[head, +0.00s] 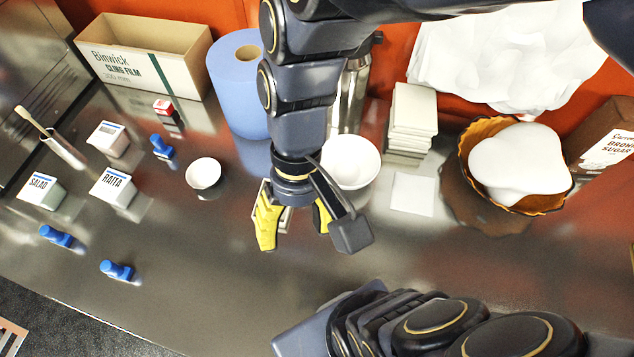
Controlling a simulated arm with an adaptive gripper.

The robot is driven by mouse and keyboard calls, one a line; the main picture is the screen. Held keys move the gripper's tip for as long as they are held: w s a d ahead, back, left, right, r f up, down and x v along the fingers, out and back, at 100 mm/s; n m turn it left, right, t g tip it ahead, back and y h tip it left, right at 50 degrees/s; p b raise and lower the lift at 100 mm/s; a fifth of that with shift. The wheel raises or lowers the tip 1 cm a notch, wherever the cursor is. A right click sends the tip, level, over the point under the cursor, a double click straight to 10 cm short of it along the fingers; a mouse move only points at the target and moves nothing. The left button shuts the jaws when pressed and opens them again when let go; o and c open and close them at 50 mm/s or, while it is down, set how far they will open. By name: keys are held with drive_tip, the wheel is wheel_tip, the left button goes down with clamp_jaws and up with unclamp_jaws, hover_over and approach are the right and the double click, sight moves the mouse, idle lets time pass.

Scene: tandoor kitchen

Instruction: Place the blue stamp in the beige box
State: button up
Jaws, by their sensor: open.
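Several blue items that look like stamps are on the steel counter at the left: one blue stamp (160,148) near the tubs, another blue stamp (55,237) near the front left, and a third blue stamp (117,270) nearest the front edge. The beige box (182,81), an open-topped carton printed "Binwick cling film", stands at the back left; its inner floor is partly hidden. My gripper (294,226) has yellow fingertips spread apart and nothing between them. It is over the middle of the counter, right of all the stamps and apart from them.
Labelled tubs (117,188), a small red item (164,107) and a white bowl (203,173) stand at the left. A blue paper roll (237,92) is beside the box. A white bowl (350,161) and stacked white squares (413,112) are behind my gripper.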

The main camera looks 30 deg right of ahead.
drive_tip(key=s+d+r+h, duration=0.1)
drive_tip(key=s+d+r+n+t+h, duration=0.1)
drive_tip(key=shift+s+d, duration=0.15)
drive_tip(key=shift+d, duration=0.25)
